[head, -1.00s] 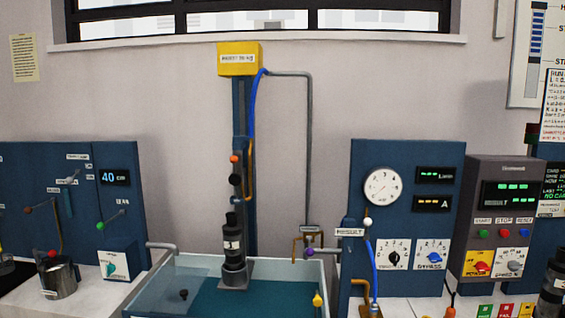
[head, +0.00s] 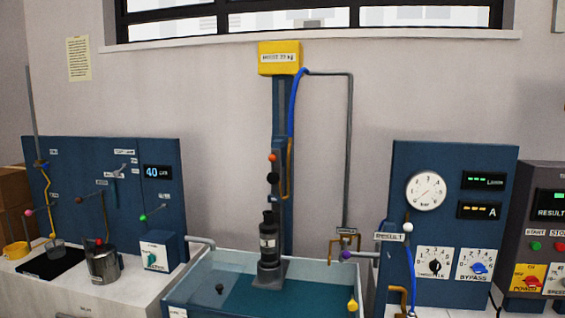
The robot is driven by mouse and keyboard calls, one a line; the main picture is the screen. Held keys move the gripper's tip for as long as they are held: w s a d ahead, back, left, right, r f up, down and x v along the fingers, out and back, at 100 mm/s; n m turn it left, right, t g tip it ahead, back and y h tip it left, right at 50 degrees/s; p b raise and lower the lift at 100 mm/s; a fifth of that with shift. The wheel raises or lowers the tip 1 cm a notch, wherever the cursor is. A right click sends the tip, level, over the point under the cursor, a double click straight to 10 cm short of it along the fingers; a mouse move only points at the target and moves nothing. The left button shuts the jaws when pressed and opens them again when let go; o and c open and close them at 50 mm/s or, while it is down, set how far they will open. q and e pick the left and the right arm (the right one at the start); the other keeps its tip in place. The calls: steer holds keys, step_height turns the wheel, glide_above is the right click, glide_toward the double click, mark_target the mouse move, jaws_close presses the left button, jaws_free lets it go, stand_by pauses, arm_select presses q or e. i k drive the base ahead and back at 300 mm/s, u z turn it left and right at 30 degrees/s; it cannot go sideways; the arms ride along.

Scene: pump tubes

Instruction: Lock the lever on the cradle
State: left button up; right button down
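A black pump (head: 267,240) with a pale label stands upright on a grey footed holder, which looks like the cradle (head: 268,275), at the rear of the water tank (head: 190,283). Above it, a blue post (head: 283,110) carries an orange knob (head: 272,157) and a black knob (head: 272,178). I cannot tell which knob, if either, belongs to the cradle's lever, or whether that lever is locked. Neither of my grippers is in view.
A yellow hoist box (head: 279,58) tops the post, with a blue hose beside it. A blue gauge panel (head: 440,215) stands right of the tank. A dark metal jug (head: 102,263) and a left blue panel (head: 100,155) stand on the left bench.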

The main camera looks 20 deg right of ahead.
mark_target(273, 178)
steer(key=z, duration=0.1)
steer(key=i, duration=1)
steer(key=u, duration=0.1)
